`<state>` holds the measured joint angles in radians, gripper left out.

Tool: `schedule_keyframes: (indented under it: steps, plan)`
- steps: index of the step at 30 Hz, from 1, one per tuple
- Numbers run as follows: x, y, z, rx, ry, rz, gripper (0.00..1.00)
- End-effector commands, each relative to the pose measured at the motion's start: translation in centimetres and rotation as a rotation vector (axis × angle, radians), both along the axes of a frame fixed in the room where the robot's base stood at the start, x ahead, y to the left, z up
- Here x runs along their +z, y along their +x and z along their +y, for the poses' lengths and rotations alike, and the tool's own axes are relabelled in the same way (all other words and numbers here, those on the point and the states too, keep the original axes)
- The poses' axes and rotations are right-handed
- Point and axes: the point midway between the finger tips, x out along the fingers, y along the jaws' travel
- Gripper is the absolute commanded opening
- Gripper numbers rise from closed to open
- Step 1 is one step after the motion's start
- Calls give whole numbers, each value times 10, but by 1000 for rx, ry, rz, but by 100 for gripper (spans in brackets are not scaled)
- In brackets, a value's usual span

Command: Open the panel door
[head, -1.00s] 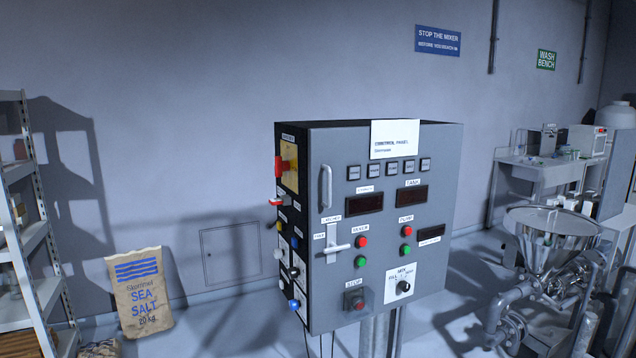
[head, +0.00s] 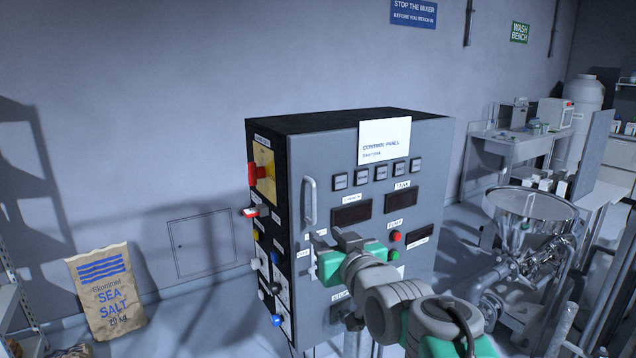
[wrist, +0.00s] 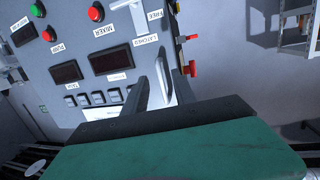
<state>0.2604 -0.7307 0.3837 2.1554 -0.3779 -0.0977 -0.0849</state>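The panel door (head: 365,170) is the grey front of the control panel box and looks shut. Its upright bar handle (head: 310,200) is at the upper left; it also shows in the wrist view (wrist: 162,75). My gripper (head: 333,238) is open and empty, just below and right of the handle in the head view. In the wrist view the handle appears between the two spread fingers (wrist: 160,80); I see no contact. The white latch lever (wrist: 120,58) shows near "FREE" and "LATCHED" labels. In the head view my gripper hides most of it.
A red switch (head: 257,172) and several knobs stick out of the box's left side. The steel hopper (head: 530,203) stands to the right. A sea salt sack (head: 105,292) leans by the wall at left. The floor left of the panel looks open.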

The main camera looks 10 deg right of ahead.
Motion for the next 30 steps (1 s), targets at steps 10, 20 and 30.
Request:
schedule_keyframes:
  steps: [10,20,30]
  plan:
    - [44,43,0,2,11,-122,33]
    - [40,81,4,-1,10,-124,33]
    - [40,80,4,-1,10,-124,20]
